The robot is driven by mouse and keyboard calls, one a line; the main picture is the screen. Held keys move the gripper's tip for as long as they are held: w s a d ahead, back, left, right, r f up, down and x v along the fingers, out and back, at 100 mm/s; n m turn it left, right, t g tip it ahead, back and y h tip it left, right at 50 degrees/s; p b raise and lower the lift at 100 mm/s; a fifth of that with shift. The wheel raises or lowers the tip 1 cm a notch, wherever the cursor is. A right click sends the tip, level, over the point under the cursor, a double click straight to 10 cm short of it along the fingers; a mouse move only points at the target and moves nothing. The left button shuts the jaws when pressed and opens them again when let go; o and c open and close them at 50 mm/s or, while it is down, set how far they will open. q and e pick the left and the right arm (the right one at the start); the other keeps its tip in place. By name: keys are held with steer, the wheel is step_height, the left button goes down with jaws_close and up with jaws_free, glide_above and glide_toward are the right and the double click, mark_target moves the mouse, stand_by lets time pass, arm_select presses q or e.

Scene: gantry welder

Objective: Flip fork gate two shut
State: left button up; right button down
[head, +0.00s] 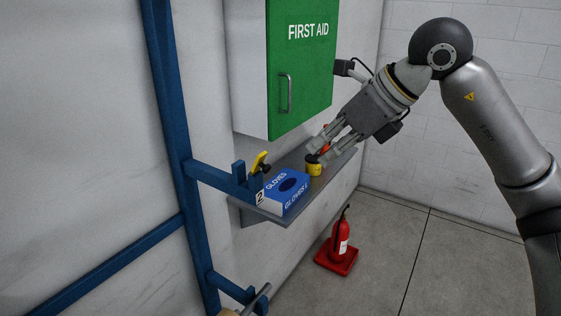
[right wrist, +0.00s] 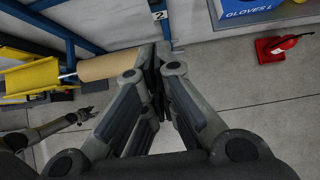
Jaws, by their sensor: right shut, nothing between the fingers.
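A blue fork bracket (head: 240,178) with a "2" label sticks out from the blue post. A small yellow gate (head: 258,160) with a black knob stands tilted up at its fork, so it looks open. The "2" label (right wrist: 158,15) also shows at the top of the right wrist view; the gate itself cannot be made out there. My right gripper (head: 320,148) is shut and empty, to the right of the gate and apart from it, over the shelf by a yellow can. Its closed fingers (right wrist: 160,65) fill the right wrist view's middle. My left gripper (right wrist: 88,112) shows small there.
A grey shelf (head: 245,214) holds a blue gloves box (head: 287,190) right beside the fork, and the yellow can (head: 313,167). A green first aid cabinet (head: 300,75) hangs above. A red fire extinguisher (head: 340,238) stands below. A tan roll (right wrist: 110,66) lies left of my right fingers.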

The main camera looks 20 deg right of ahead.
mark_target(263, 167)
steer(key=w+a+f+p, duration=0.5)
steer(key=w+a+f, duration=0.1)
steer(key=w, duration=0.1)
steer(key=shift+w+p, duration=0.3)
steer(key=shift+w, duration=0.1)
